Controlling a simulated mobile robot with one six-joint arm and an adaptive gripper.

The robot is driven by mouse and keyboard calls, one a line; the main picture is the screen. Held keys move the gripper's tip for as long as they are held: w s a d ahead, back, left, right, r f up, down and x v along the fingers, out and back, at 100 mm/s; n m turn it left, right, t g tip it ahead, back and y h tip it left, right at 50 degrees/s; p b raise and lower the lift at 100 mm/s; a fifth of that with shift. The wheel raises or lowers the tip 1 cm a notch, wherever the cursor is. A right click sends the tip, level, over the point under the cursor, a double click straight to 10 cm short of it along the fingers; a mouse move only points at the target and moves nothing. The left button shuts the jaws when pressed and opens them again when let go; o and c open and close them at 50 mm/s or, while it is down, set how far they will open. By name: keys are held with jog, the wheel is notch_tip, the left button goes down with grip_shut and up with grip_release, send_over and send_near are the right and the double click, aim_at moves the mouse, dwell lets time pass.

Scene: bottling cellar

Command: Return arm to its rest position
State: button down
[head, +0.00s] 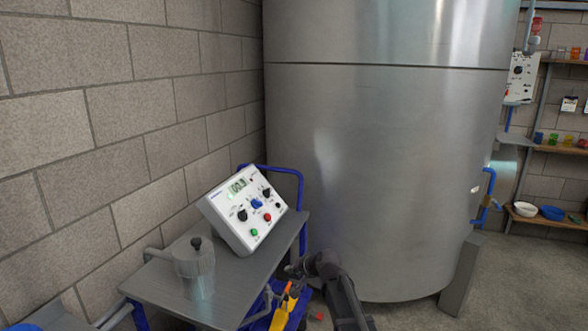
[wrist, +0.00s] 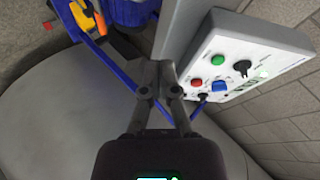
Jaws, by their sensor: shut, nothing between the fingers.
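My gripper (head: 293,268) is at the lower middle of the head view, beside the right edge of the grey cart top, with my dark arm reaching up from the bottom edge. In the wrist view my gripper (wrist: 160,68) points up the picture; its two fingers come together at the tips and hold nothing. The white control box (head: 247,213), with knobs, buttons and a lit display, stands on the cart to the left of and above my gripper. It also shows in the wrist view (wrist: 240,65), right of the fingers.
Yellow and orange items (head: 283,309) lie low beside the cart. A large steel tank (head: 390,170) stands close behind my arm. Open floor (head: 535,280) lies at right, before shelves (head: 560,150).

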jog(key=s+d+f+n+g+h, duration=0.2)
jog(key=s+d+f+g+h, duration=0.2)
jog(key=s+d, duration=0.7)
jog(key=s+d+f+n+g+h, duration=0.1)
jog(key=s+d+f+g+h, duration=0.2)
jog(key=s+d, duration=0.75)
jog(key=s+a+r+p, duration=0.1)
jog(key=s+r+p, duration=0.1)
jog(key=r+p, duration=0.4)
jog(key=s+a+r+p, duration=0.2)
jog(key=r+p, duration=0.5)
jog(key=shift+r+p, duration=0.15)
jog(key=shift+p, duration=0.15)
jog(key=shift+a, duration=0.1)
dwell(4.1)
